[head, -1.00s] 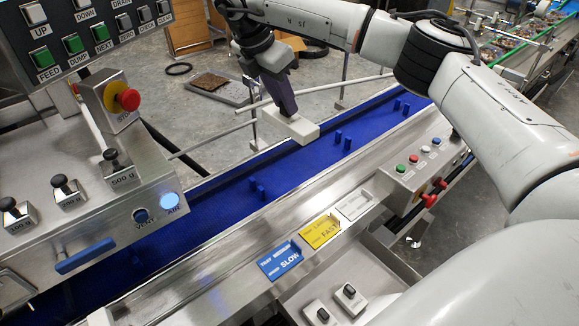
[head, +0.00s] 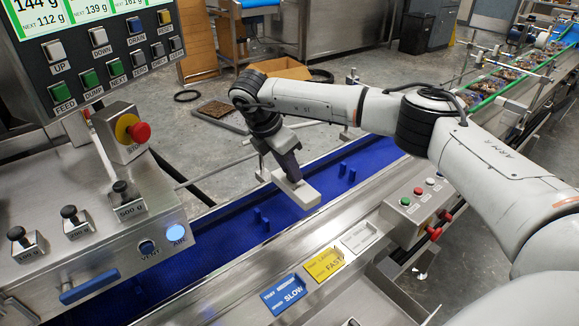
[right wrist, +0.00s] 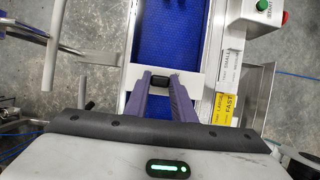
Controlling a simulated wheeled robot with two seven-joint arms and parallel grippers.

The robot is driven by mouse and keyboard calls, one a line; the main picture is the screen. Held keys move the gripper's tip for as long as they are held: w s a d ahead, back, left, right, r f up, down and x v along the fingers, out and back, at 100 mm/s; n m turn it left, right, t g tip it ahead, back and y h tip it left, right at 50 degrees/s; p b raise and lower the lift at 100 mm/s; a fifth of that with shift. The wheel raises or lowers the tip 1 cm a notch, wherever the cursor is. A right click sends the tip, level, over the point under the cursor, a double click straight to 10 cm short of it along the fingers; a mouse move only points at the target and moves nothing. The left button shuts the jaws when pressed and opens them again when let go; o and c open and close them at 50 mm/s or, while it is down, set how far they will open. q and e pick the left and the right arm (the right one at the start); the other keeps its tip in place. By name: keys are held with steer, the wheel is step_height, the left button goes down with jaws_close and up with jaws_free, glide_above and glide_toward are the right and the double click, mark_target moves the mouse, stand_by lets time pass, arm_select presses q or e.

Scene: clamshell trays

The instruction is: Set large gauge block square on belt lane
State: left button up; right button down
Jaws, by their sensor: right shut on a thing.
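The large gauge block (head: 305,194) is a pale, flat rectangular block. My right gripper (head: 291,176) is shut on its dark handle (right wrist: 160,82), with the purple fingers on either side. The block is over the blue belt lane (head: 225,226), between two pairs of blue cleats. In the right wrist view the block (right wrist: 190,84) lies across the belt (right wrist: 167,40), its long side looking roughly square to the lane. I cannot tell whether its underside touches the belt. My left gripper is not in view.
Blue SLOW (head: 286,294), yellow FAST (head: 325,264) and white (head: 360,237) plates sit along the near rail. A button box (head: 415,205) stands to their right. Knobbed weights (head: 127,202) and a control panel (head: 105,60) are at left. A thin rod crosses behind the belt.

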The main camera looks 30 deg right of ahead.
steer(key=shift+f+b, duration=0.45)
steer(key=shift+f, duration=0.15)
steer(key=c, duration=1.5)
jaws_free()
steer(key=v, duration=1.3)
steer(key=shift+d+r, duration=0.2)
steer(key=shift+d, duration=0.05)
